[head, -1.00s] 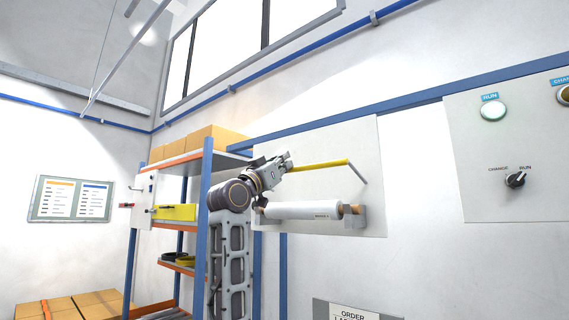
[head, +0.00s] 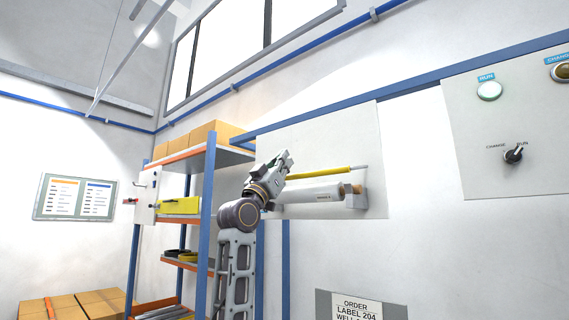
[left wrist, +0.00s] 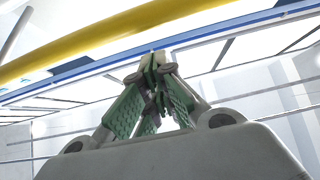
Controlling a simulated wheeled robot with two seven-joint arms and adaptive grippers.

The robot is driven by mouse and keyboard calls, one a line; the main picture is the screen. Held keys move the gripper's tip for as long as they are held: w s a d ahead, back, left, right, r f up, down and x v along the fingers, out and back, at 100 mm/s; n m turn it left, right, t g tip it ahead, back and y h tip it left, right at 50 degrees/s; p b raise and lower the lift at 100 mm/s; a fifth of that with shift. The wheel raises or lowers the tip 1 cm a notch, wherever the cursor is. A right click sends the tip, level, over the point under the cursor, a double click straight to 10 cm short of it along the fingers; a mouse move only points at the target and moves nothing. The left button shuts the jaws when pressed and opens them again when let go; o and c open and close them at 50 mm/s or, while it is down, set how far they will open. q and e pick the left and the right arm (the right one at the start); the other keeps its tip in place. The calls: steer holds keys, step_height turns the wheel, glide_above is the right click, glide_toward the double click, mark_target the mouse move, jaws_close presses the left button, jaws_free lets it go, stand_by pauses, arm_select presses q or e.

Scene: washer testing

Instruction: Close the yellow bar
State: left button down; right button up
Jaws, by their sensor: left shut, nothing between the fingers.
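The yellow bar (head: 322,173) runs nearly level in front of the white wall panel, just above the white roll (head: 308,195). A thin grey rod shows at the bar's right end, and its left end is hidden behind my gripper. My left gripper (head: 285,156) is at the bar's left end, with its fingers pointing up and slightly above the bar. In the left wrist view the fingers (left wrist: 158,62) are shut and empty. The yellow bar (left wrist: 110,36) crosses beyond them at the upper left; I cannot tell whether they touch. My right gripper is out of view.
The white panel (head: 345,130) backs the bar and roll. A shelf rack (head: 208,190) with boxes (head: 210,135) stands to the left. A control panel (head: 515,130) with a lamp and a selector switch is at the right. An order label sign (head: 358,309) sits below.

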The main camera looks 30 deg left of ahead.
arm_select(q)
step_height(320, 180, down, 4)
steer(key=shift+r+b, duration=0.1)
steer(key=shift+b, duration=0.95)
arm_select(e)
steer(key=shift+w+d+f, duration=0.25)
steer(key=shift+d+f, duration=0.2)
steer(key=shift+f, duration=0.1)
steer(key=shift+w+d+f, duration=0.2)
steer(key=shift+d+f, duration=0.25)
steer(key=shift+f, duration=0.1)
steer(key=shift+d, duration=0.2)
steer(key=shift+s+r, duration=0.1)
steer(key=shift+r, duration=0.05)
